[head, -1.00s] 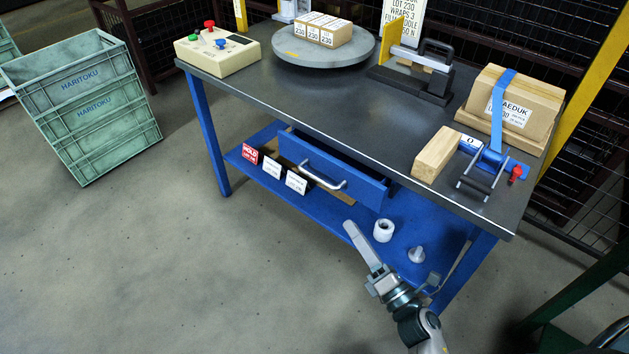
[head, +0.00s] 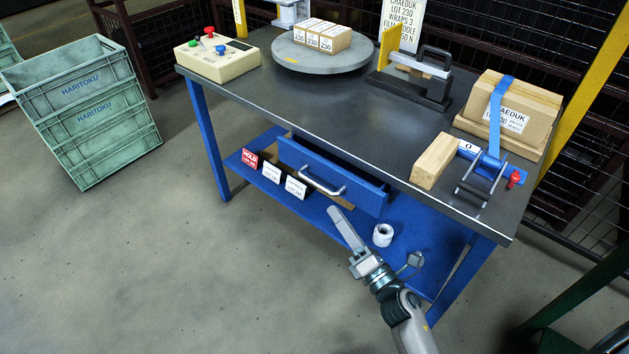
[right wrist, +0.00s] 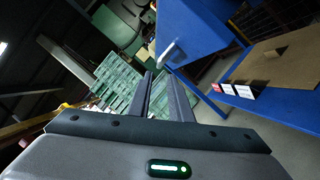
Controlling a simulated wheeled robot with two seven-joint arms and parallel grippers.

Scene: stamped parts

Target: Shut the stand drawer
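The stand drawer (head: 350,186) is blue and sticks out from under the dark bench top, with its dark inside showing behind the front panel. Its pale bar handle (head: 322,184) is on the front. In the right wrist view the blue drawer (right wrist: 195,30) and its handle (right wrist: 172,52) are ahead of the fingers, up and to the right. My right gripper (head: 333,212) is in front of and below the handle, apart from it. My left gripper is not in view.
The blue lower shelf (head: 345,212) holds a white ring part (head: 383,235) and small signs (head: 296,187). The bench top (head: 330,105) bears a control box (head: 218,60), a turntable (head: 325,58) and a strapped carton (head: 512,110). Green crates (head: 85,110) stand left; floor between is clear.

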